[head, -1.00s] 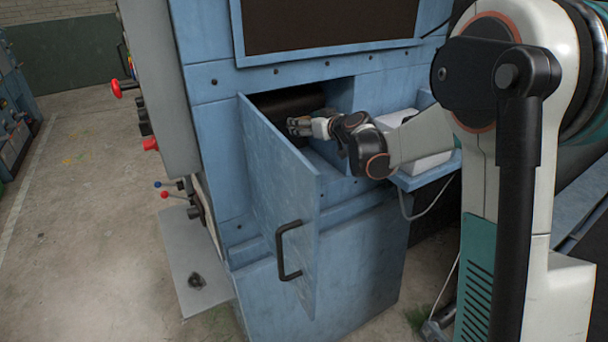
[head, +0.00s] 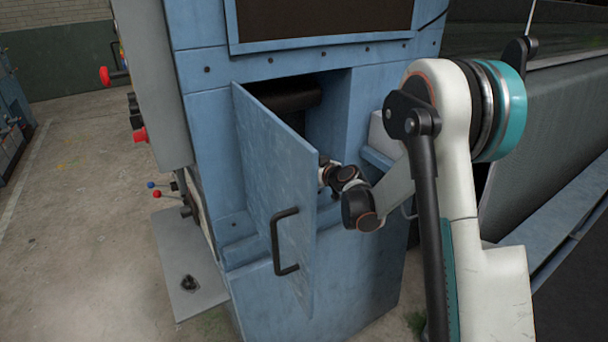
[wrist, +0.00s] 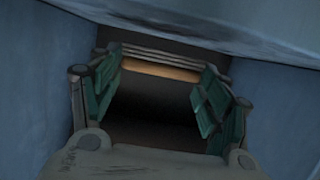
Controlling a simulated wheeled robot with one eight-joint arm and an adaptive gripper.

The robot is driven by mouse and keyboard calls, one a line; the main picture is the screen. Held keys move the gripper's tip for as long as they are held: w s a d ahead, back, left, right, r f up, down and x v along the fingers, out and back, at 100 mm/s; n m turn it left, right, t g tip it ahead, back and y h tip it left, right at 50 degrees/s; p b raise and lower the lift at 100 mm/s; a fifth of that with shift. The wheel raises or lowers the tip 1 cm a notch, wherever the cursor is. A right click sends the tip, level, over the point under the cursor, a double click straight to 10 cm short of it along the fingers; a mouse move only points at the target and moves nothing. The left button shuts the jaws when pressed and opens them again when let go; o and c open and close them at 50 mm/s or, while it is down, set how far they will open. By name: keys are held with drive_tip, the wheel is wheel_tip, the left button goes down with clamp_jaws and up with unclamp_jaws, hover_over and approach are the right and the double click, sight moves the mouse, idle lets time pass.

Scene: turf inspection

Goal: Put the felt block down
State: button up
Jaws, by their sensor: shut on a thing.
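The felt block (wrist: 160,68) appears in the wrist view as a brown strip with grey layered bands along its far edge, spanning between the fingertips. My gripper (wrist: 160,82) is shut on it, with the green-padded fingers on its left and right sides. The space nearer the palm is dark, so the rest of the block is hard to make out. In the head view, the open door of the blue machine hides my fingers and the block; only my wrist shows at the door's right edge, in front of the machine's opening.
The blue door (head: 275,190) with a black handle (head: 282,242) stands open, close left of my wrist. A dark roller (head: 290,97) lies inside the opening. Blue walls flank my gripper closely in the wrist view. A pale box (head: 385,135) sits on a side shelf.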

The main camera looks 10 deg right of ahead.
drive_tip(key=shift+f, duration=1.15)
drive_tip(key=shift+f+b, duration=0.15)
drive_tip(key=shift+b, duration=0.2)
drive_tip(key=o, duration=1)
drive_tip(key=shift+c, duration=0.2)
